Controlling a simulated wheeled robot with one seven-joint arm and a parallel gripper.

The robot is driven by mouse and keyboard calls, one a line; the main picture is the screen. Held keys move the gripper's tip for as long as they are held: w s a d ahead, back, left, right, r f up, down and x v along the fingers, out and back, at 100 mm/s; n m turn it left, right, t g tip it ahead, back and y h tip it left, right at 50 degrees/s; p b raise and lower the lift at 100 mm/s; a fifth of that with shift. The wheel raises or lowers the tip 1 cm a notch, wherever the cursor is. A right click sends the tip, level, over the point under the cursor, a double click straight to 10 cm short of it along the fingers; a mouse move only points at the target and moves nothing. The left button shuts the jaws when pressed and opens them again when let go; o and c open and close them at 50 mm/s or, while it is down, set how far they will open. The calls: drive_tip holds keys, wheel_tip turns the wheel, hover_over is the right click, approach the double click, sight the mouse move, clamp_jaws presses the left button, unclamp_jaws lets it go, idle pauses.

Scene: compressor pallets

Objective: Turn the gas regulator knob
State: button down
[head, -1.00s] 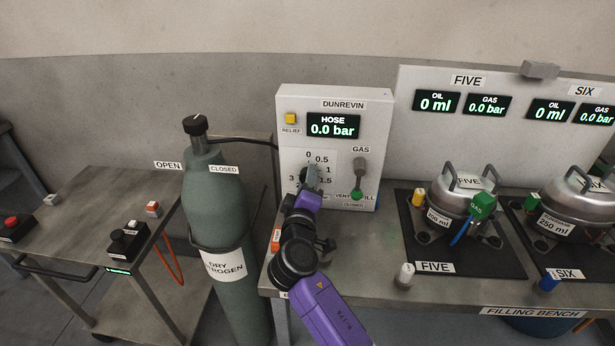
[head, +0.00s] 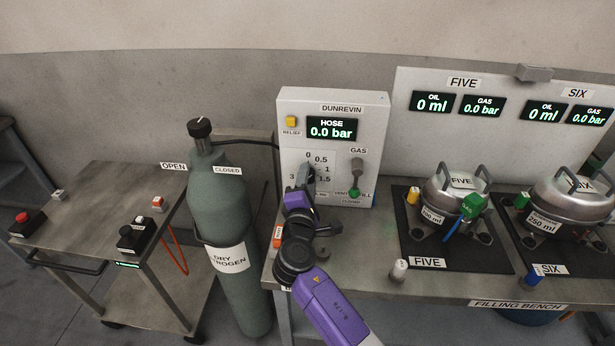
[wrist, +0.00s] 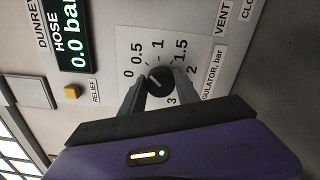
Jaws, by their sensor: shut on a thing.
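The gas regulator knob (wrist: 158,79) is small, round and black with a pale mark, in the middle of a white dial plate (wrist: 122,45) marked from 0 to 3. In the wrist view, my gripper (wrist: 160,84) has one finger on each side of the knob and is shut on it. The pale mark seems to point towards the 0 side, but I cannot tell exactly. In the head view, my gripper (head: 305,172) covers the knob on the front of the DUNREVIN panel (head: 340,98). The HOSE display (head: 333,129) reads 0.0 bar.
A yellow RELIEF button (head: 291,121) is at the upper left. A dry nitrogen cylinder (head: 220,200) stands left of the bench. Compressors FIVE (head: 452,207) and SIX (head: 575,208) are at the right.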

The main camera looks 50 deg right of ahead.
drive_tip(key=shift+n, duration=0.3)
drive_tip(key=shift+a, duration=0.1)
drive_tip(key=c, duration=0.9)
unclamp_jaws()
drive_tip(key=shift+b+v, duration=0.55)
drive_tip(key=shift+v, duration=3.35)
